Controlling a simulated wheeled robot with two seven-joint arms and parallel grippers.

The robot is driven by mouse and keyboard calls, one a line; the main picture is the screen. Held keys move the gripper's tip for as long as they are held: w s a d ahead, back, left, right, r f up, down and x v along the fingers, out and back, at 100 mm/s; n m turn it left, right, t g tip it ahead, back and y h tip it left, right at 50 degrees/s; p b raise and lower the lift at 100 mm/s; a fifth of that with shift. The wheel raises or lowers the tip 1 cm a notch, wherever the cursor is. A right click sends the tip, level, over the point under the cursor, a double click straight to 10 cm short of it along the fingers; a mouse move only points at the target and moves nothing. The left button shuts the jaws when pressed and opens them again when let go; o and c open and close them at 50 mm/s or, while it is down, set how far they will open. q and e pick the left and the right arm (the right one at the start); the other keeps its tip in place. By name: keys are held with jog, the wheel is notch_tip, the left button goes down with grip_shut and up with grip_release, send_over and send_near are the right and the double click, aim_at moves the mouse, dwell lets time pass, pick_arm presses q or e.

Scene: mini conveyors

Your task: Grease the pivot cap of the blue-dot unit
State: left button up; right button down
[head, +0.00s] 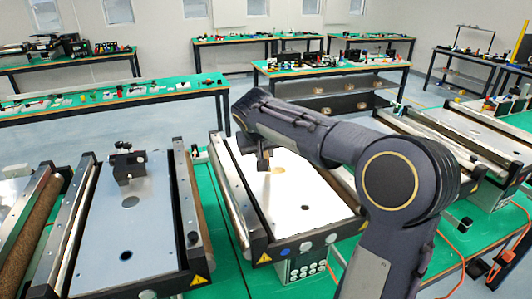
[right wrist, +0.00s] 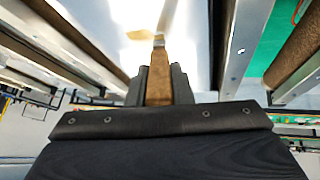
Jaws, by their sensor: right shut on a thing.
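The middle conveyor unit (head: 305,206) has a blue dot (head: 285,252) on its front edge, beside pale round marks. A tan round spot (head: 279,170), perhaps the pivot cap, lies on its bright white top plate. My right gripper (head: 263,160) is over the far part of that plate, left of the tan spot. In the right wrist view it is shut on a brown, wood-coloured tool (right wrist: 159,84) with a narrow metal-like tip end. A blurred tan patch (right wrist: 140,34) lies beside the tip; I cannot tell whether they touch. My left gripper is out of view.
Another unit (head: 480,150) stands at right. Raised side rails flank the plates. My right forearm covers part of the middle unit's right side.

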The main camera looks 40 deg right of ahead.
jog(key=shift+r+p, duration=2.3)
jog(key=shift+r, duration=0.7)
jog(key=shift+r, duration=0.1)
jog(key=shift+r+p, duration=1.25)
jog(key=shift+r, duration=0.2)
jog(key=shift+f, duration=0.15)
jog(key=shift+b+x, duration=0.75)
jog(key=shift+x, duration=0.25)
jog(key=shift+a, duration=0.15)
